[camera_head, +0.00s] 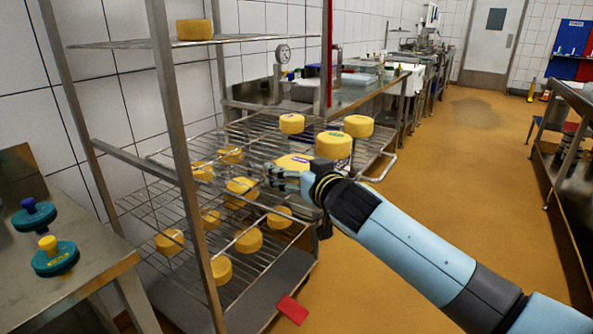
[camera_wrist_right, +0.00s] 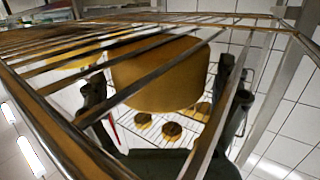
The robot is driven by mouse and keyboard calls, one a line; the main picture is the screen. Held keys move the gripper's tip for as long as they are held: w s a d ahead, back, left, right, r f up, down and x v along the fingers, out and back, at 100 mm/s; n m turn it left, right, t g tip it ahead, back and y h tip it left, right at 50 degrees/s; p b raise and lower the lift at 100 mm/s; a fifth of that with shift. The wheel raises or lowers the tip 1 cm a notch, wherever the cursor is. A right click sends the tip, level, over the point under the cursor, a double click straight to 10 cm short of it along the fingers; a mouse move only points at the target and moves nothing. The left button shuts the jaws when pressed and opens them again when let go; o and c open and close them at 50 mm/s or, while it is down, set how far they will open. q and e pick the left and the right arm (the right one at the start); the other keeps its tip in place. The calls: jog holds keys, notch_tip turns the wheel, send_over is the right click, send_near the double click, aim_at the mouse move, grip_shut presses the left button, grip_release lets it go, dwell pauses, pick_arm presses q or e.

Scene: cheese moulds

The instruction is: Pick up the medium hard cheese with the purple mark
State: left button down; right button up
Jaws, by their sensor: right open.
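In the head view, a yellow cheese with a small purple mark (camera_head: 294,160) lies on the wire rack, partly hidden by my right gripper (camera_head: 273,176). The gripper reaches in from the right at its near side. In the right wrist view, the wide side of a yellow cheese (camera_wrist_right: 160,75) stands between the two open fingers of my right gripper (camera_wrist_right: 162,85). Rack bars cross in front of it. I cannot tell whether either finger touches it. My left gripper is out of view.
A larger cheese (camera_head: 334,145) stands close behind the gripper, with another (camera_head: 358,126) farther back. Several cheeses, such as one (camera_head: 241,185), lie on the lower wire shelf (camera_head: 150,205). A rack post (camera_head: 185,150) stands to the left. The orange floor (camera_head: 440,160) is open at right.

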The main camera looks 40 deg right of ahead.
jog(key=c, duration=0.8)
jog(key=shift+c, duration=0.7)
jog(key=shift+w+r, duration=0.1)
jog(key=shift+r, duration=0.1)
